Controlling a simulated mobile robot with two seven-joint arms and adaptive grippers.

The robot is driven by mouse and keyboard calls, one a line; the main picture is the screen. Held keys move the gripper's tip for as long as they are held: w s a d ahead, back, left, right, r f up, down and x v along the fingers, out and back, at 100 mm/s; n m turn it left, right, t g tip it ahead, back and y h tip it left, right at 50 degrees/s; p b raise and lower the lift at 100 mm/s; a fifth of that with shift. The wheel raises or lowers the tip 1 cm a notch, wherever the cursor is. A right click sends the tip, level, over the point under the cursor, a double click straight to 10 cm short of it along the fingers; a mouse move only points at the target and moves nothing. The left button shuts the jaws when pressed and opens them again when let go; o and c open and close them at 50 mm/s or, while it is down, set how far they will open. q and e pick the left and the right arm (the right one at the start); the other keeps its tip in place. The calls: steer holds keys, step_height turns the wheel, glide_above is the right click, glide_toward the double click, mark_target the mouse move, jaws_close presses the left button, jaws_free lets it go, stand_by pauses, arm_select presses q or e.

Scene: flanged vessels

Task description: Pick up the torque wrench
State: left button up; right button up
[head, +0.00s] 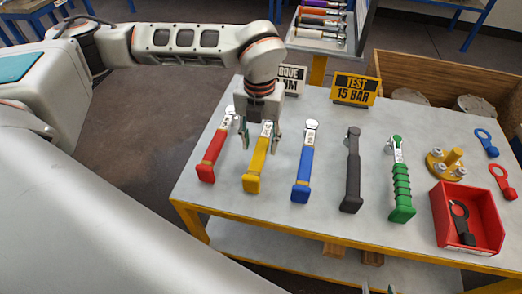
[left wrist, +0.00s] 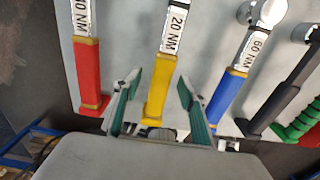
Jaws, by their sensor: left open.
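Several torque wrenches lie in a row on the grey table. The yellow-handled wrench (head: 256,170) is labelled 20 NM in the left wrist view (left wrist: 160,88). My left gripper (head: 261,142) is open over it, pointing down. In the left wrist view its fingers (left wrist: 158,100) stand apart on either side of the yellow handle, with gaps visible. The red wrench (head: 212,156) lies to its left and the blue one (head: 303,175), labelled 60 NM, to its right. A black (head: 352,172) and a ribbed green tool (head: 401,190) lie further right. Only possible tips of my right gripper show at the bottom edge.
A yellow sign (head: 356,90) reads TEST 15 BAR; a white sign (head: 292,78) is partly hidden by my arm. A red bin (head: 470,240) holds a dark ring-ended part. A yellow flanged piece (head: 444,162) and ring tags lie at the right. A wooden crate (head: 425,72) stands behind.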

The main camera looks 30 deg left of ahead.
mark_target(261, 146)
arm_select(q)
step_height(261, 146, down, 3)
steer(key=shift+w+d+f, duration=0.1)
steer(key=shift+f, duration=0.1)
jaws_close()
steer(key=shift+r, duration=0.15)
